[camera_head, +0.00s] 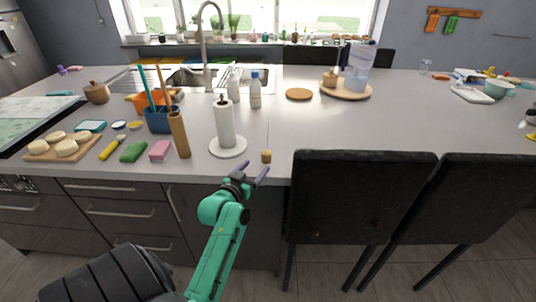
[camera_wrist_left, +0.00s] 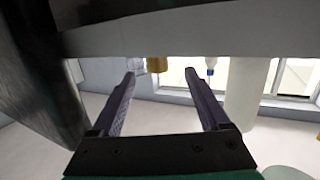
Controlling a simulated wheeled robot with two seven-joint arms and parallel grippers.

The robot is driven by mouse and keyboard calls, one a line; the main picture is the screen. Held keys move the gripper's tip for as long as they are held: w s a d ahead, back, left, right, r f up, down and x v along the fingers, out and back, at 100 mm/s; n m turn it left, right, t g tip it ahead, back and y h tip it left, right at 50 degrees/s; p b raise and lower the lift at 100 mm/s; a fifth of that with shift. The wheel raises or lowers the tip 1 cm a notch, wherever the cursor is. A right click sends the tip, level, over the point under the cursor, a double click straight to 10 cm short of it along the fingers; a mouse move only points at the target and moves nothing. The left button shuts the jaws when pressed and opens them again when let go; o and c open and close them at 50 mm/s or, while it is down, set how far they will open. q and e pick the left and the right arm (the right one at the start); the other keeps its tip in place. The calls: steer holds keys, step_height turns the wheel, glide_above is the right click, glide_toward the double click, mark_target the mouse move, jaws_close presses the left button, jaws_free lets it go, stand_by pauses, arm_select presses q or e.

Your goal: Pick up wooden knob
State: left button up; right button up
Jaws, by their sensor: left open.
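The wooden knob (camera_head: 266,156) is a small tan-brown cylinder standing on the light counter (camera_head: 350,122), close to its front edge and just right of the paper towel holder. My left gripper (camera_head: 250,172) is just in front of the counter edge, near the knob and apart from it. Its two fingers are spread, with nothing between them. In the left wrist view, the knob (camera_wrist_left: 157,65) shows beyond the open fingers (camera_wrist_left: 160,75), roughly between their tips. Its upper part in that picture is cut off by a pale band.
The paper towel roll (camera_head: 224,124) stands on a round white base close to the knob. A wooden cylinder (camera_head: 179,135), pink block (camera_head: 160,150) and green item (camera_head: 133,151) sit farther left. Black chairs (camera_head: 360,200) stand right of my left arm. The counter right of the knob is clear.

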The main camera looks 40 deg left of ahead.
mark_target(264, 159)
arm_select(q)
steer(key=p+x, duration=0.1)
steer(key=x, duration=0.7)
steer(key=shift+w+d+f, duration=0.1)
steer(key=shift+w+f, duration=0.25)
steer(key=shift+r, duration=0.1)
jaws_close()
steer(key=shift+r, duration=0.1)
